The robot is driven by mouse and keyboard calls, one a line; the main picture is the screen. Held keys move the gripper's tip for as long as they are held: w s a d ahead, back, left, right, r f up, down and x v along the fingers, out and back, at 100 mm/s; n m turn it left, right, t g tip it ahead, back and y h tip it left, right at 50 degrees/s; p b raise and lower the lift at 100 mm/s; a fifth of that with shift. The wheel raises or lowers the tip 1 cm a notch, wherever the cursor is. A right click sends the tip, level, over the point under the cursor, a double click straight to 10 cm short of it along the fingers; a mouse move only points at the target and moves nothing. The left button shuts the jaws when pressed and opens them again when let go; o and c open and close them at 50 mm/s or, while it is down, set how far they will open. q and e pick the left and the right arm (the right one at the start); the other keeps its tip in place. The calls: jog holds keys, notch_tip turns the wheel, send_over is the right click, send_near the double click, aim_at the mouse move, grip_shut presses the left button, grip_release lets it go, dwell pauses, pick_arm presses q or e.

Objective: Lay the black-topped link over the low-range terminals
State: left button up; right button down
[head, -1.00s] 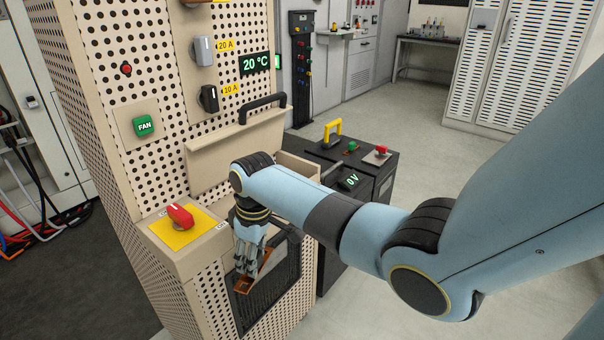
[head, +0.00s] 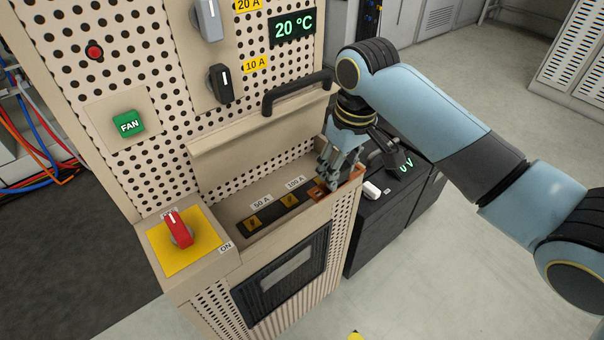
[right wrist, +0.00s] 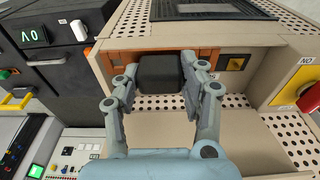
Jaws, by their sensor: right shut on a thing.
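My right gripper (head: 330,180) is over the right end of the open trough in the beige cabinet. In the right wrist view its fingers (right wrist: 158,80) are shut on the black-topped link (right wrist: 160,72). Copper-coloured metal of the link (right wrist: 205,54) shows beyond the black top. In the head view copper (head: 318,189) shows below the fingers; I cannot tell whether it touches the trough floor. Dark terminal strips with yellow marks lie left of it, labelled 50 A (head: 262,203) and 100 A (head: 295,183). My left gripper is out of view.
The trough's raised lid (head: 250,128) with a black handle (head: 290,92) stands behind. The front wall (head: 290,222) bounds the trough. A red rotary switch (head: 179,228) on a yellow plate is at the left. A black unit (head: 390,205) stands at the right.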

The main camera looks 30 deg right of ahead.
jog(key=w+f, duration=0.1)
jog(key=w, duration=0.1)
jog(key=w+f, duration=0.1)
jog(key=w, duration=0.1)
jog(key=w+a+f+b, duration=0.1)
jog(key=w+f, duration=0.1)
jog(key=shift+w+a, duration=0.1)
jog(key=shift+w, duration=0.2)
jog(key=shift+w+a+f+b, duration=0.15)
jog(key=shift+w+f+b, duration=0.2)
jog(key=shift+w+f, duration=0.55)
notch_tip(320, 180, down, 3)
jog(key=shift+w+f+b, duration=0.1)
jog(key=shift+f+b, duration=0.05)
jog(key=shift+b, duration=0.15)
jog(key=shift+f, duration=0.1)
jog(key=c, duration=0.7)
grip_release()
jog(key=shift+f, duration=0.1)
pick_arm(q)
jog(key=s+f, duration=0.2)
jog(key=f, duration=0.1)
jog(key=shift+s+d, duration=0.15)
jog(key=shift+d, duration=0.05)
